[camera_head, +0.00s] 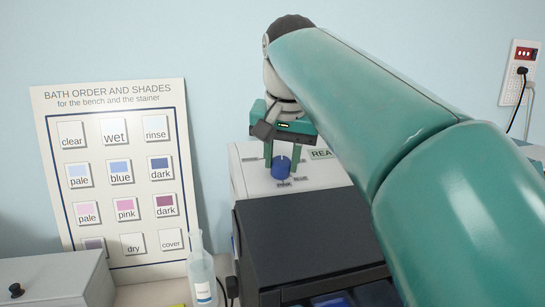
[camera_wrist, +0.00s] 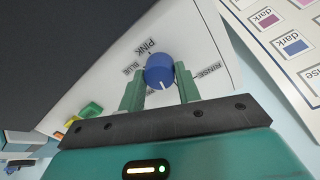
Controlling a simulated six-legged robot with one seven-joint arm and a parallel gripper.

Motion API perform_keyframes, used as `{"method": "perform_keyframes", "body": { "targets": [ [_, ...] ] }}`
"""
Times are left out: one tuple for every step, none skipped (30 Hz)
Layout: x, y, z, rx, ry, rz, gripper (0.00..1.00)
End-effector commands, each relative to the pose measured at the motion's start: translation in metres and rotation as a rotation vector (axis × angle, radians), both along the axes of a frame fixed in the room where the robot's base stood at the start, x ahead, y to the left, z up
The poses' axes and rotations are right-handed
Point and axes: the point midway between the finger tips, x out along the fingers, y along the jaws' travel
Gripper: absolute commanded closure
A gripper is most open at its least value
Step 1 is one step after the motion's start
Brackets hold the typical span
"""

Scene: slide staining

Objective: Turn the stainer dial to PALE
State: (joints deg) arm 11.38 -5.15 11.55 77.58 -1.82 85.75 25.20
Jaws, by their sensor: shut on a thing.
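The stainer dial (camera_head: 281,170) is a round blue knob on the white top of the stainer (camera_head: 325,174). In the wrist view the dial (camera_wrist: 159,72) sits among printed words: PINK, BLUE and RINSE can be read, and another word is partly hidden by my gripper. I cannot read PALE beside the dial, and I cannot tell for sure where its pointer mark stands. My gripper (camera_head: 282,155) points down from above with one green finger on each side of the dial, shut on it. It also shows in the wrist view (camera_wrist: 160,84).
A shade chart (camera_head: 118,180) leans on the wall at left. A grey box (camera_head: 55,280) is at lower left.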

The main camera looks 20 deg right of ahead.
Motion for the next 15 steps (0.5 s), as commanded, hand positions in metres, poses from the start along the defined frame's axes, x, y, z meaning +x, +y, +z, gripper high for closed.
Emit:
{"method": "perform_keyframes", "body": {
  "targets": [
    [-0.0001, 0.0000, 0.0014, 0.014, -0.004, -0.037, 0.90],
    [-0.0001, 0.0000, 0.0015, 0.023, -0.004, -0.062, 0.90],
    [0.0000, 0.0000, 0.0015, 0.038, -0.004, -0.096, 0.90],
    [0.0000, 0.0000, 0.0015, 0.048, -0.004, -0.122, 0.90],
    [-0.0001, 0.0002, 0.0016, 0.058, -0.004, -0.148, 0.90],
    [-0.0001, 0.0003, 0.0016, 0.072, -0.004, -0.183, 0.90],
    [0.0000, 0.0004, 0.0016, 0.083, -0.004, -0.210, 0.90],
    [-0.0001, 0.0004, 0.0017, 0.094, -0.003, -0.236, 0.90],
    [-0.0001, 0.0003, 0.0017, 0.108, -0.004, -0.273, 0.90],
    [-0.0002, 0.0001, 0.0016, 0.118, -0.003, -0.300, 0.90],
    [-0.0001, 0.0000, 0.0017, 0.128, -0.003, -0.326, 0.90],
    [-0.0001, -0.0003, 0.0017, 0.143, -0.004, -0.361, 0.90],
    [-0.0001, -0.0004, 0.0017, 0.153, -0.004, -0.387, 0.90],
    [0.0000, -0.0004, 0.0018, 0.163, -0.004, -0.412, 0.90],
    [0.0000, -0.0006, 0.0019, 0.176, -0.004, -0.446, 0.90]
  ]
}}
